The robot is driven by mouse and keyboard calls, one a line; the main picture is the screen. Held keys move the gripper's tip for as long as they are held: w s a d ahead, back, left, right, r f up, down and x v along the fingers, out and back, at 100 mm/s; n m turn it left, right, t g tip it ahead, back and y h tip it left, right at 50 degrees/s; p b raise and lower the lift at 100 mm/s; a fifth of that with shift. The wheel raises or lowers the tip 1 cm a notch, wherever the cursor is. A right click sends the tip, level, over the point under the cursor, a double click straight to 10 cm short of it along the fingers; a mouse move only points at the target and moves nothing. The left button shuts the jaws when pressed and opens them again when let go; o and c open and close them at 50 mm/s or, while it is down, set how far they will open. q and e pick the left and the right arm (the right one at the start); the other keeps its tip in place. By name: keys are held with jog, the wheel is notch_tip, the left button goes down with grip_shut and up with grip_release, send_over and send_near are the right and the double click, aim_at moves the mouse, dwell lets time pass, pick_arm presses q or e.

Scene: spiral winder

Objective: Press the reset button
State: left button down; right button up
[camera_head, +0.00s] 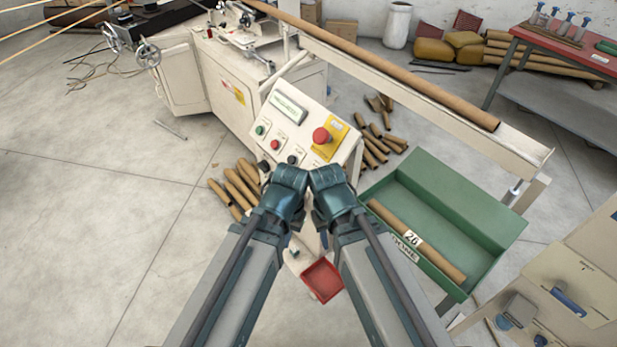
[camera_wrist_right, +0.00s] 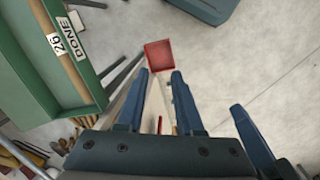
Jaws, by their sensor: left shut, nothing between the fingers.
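The slanted control panel (camera_head: 300,128) of the winder is in the head view, above my grippers. It carries a display (camera_head: 290,107), a green button (camera_head: 260,130), a small red button (camera_head: 275,145), dark knobs and a large red mushroom button (camera_head: 321,136) on a yellow plate. The labels are too small to read, so I cannot tell which is reset. My left gripper (camera_head: 284,190) is shut and empty, just below the panel's lower edge. My right gripper (camera_head: 332,190) is beside it; its fingers (camera_wrist_right: 160,85) are apart and empty in the wrist view. Both grippers hide the lower panel.
A green tray (camera_head: 440,195) marked DONE holds a cardboard tube (camera_head: 440,254), right of my right arm. A small red bin (camera_head: 321,280) lies below, between my arms. Loose tubes (camera_head: 235,188) lie on the floor left of the panel. Open floor is at left.

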grip_shut()
dwell(1.4)
